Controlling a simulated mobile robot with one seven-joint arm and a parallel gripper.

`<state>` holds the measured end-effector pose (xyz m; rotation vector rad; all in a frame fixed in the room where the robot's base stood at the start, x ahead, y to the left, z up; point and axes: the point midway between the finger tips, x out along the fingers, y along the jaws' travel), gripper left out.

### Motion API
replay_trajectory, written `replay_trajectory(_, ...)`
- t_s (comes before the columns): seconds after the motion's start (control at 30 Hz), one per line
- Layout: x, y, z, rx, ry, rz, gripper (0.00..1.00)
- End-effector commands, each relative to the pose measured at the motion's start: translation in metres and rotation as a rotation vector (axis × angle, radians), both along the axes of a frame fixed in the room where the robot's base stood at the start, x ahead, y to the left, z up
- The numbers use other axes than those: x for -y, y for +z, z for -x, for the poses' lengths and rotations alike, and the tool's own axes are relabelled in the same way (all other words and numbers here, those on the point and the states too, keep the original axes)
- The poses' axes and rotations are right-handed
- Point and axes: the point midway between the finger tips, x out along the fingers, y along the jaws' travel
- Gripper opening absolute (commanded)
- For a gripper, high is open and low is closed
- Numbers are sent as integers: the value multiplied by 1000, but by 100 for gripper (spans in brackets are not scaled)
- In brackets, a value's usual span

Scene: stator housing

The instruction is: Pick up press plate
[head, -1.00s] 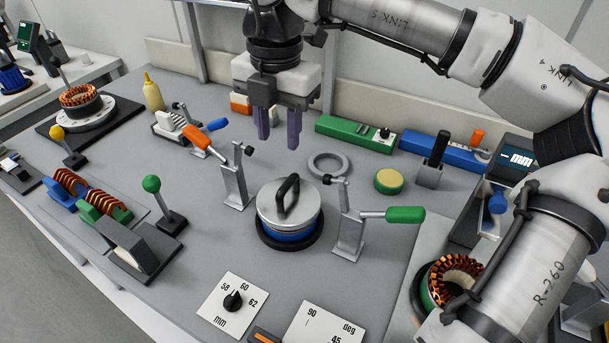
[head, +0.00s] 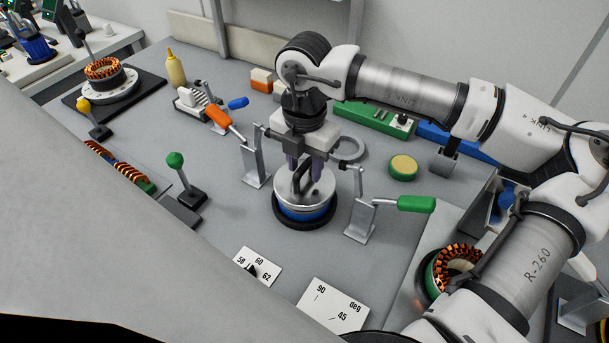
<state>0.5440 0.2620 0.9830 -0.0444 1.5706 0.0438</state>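The press plate (head: 312,187) is a silver disc with a black loop handle (head: 297,181). It lies flat on top of the blue stator housing (head: 304,212), which sits on a dark round base. My gripper (head: 305,169) points down directly over the plate. Its two purple fingers are spread to either side of the handle's upper part. I cannot tell whether the fingers touch the handle or have closed on it.
A clamp post with an orange handle (head: 218,116) stands left of the housing; one with a green handle (head: 416,204) stands right. A grey ring (head: 351,149) lies behind. Dial cards (head: 333,304) lie in front. A large grey surface blocks the lower left.

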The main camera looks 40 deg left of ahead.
Motion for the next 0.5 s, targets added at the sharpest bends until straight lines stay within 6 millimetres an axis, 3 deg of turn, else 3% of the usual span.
replay_trajectory(0.13, 0, -11, 1, -1, 2, -1, 37)
replay_trajectory(0.33, 0, -13, 0, 0, 1, -1, 37)
replay_trajectory(0.5, 0, -12, 0, 0, 1, -1, 17)
